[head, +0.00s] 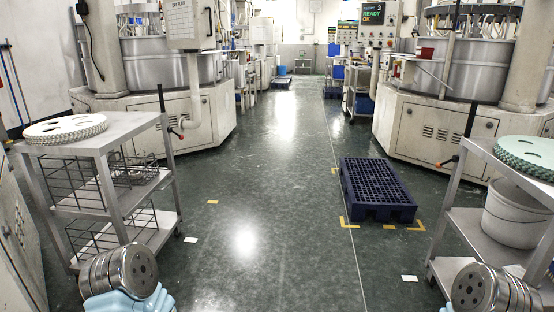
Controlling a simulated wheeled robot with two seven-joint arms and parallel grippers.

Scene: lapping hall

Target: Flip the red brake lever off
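A similar small red-orange lever (447,161) shows by the black handle of the right cart (462,208). Both are small here, and I cannot tell which one is the brake lever or whether either is on or off. Parts of my two arms show at the bottom left and bottom right, well below and apart from the levers. Neither gripper's fingers are in the picture.
A dark blue pallet (376,187) lies on the floor, right of centre, among yellow corner marks. White lapping machines (420,135) stand on both sides. The carts carry a white disc (66,128) and a green disc (528,155). The middle aisle is clear.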

